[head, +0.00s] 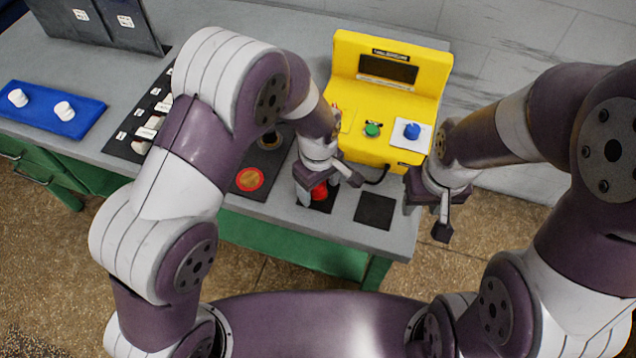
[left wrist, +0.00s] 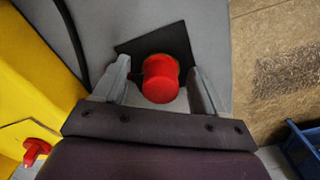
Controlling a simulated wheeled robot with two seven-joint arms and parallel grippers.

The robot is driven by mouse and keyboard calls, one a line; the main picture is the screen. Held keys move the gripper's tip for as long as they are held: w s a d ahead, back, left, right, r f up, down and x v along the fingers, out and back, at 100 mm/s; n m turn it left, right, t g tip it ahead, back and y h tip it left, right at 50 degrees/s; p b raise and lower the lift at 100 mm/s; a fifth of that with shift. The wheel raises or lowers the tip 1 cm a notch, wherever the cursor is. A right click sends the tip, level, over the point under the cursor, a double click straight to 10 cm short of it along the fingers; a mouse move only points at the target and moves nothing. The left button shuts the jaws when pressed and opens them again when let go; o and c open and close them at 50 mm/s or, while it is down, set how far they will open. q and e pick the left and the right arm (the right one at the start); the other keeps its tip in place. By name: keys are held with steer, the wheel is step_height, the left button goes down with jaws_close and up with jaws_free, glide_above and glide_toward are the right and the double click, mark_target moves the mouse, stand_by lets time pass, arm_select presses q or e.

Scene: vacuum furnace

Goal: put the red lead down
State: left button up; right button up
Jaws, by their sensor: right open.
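The red lead (head: 319,191) shows as a short red cylinder over a black square pad (left wrist: 183,38) on the grey bench. In the left wrist view its round red end (left wrist: 160,78) lies between the two fingers of my left gripper (left wrist: 163,88), with a gap on each side. My left gripper (head: 325,190) is open around it, low over the bench; its fingers partly hide the lead and pad in the head view. My right gripper (head: 440,220) is open and empty, off the bench's right end.
A bare black pad (head: 375,211) lies to the right. A pad with an orange-red disc (head: 250,180) lies left. A blue mat (head: 50,110) holds white knobs.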

arm_select(q)
steer(key=shift+a, duration=0.1)
step_height(320, 180, up, 12)
steer(key=s+a+m, duration=0.4)
steer(key=s+a, duration=0.1)
steer(key=a, duration=0.4)
steer(key=s+a+f+m+t, duration=0.1)
steer(key=s+a+m, duration=0.3)
steer(key=a, duration=0.5)
steer(key=shift+s+f+b, duration=0.3)
steer(key=shift+s, duration=0.2)
